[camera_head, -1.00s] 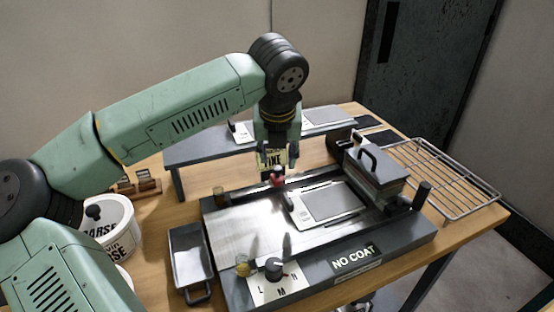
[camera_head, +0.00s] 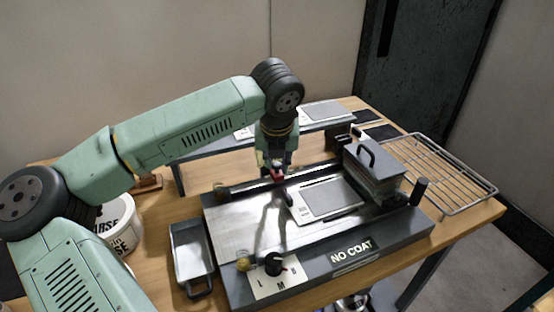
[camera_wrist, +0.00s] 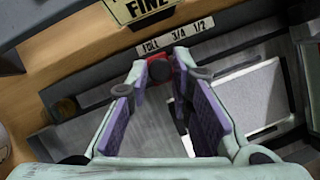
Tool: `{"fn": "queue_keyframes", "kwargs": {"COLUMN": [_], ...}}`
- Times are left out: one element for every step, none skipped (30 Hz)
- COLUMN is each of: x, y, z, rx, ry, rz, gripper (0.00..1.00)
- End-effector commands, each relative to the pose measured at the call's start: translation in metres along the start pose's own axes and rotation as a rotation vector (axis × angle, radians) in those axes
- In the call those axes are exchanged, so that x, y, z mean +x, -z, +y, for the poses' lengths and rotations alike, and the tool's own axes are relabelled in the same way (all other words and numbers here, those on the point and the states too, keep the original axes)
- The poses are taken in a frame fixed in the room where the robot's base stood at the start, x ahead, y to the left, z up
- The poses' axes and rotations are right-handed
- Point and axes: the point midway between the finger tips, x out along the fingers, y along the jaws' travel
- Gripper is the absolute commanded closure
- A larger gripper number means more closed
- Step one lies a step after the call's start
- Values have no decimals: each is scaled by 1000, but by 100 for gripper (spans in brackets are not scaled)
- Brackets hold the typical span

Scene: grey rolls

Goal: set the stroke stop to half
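The stroke stop is a small red block (camera_head: 277,175) on the dark back rail of the coating machine. It also shows in the wrist view (camera_wrist: 160,71), just below a scale plate (camera_wrist: 176,39) marked FULL, 3/4 and 1/2. It sits nearest the FULL mark. My gripper (camera_head: 277,168) points down from above, with one fingertip on each side of the red block. In the wrist view the fingertips (camera_wrist: 161,66) lie close beside it; whether both touch it is unclear.
The machine bed (camera_head: 238,231) carries a pale panel (camera_head: 331,198). A handled stack (camera_head: 375,172) stands at its right end, beside a wire rack (camera_head: 440,172). A metal tray (camera_head: 191,252), an L-M-H dial (camera_head: 273,263) and a white bucket (camera_head: 120,225) lie nearer left.

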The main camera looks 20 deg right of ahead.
Motion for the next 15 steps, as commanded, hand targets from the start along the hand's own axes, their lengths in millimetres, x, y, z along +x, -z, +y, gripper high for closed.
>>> {"fn": "queue_keyframes", "kwargs": {"x": [0, 0, 0, 0, 0, 0, 0, 0, 0, 0, 0, 0, 0, 0, 0], "y": [0, 0, 0, 0, 0, 0, 0, 0, 0, 0, 0, 0, 0, 0, 0], "z": [0, 0, 0, 0, 0, 0, 0, 0, 0, 0, 0, 0, 0, 0, 0], "rx": [0, 0, 0, 0, 0, 0, 0, 0, 0, 0, 0, 0, 0, 0, 0], "ry": [0, 0, 0, 0, 0, 0, 0, 0, 0, 0, 0, 0, 0, 0, 0], "rz": [0, 0, 0, 0, 0, 0, 0, 0, 0, 0, 0, 0, 0, 0, 0], "gripper": [85, 87, 90, 92, 94, 97, 99, 100, 100, 100, 100, 100, 100, 100, 100]}}
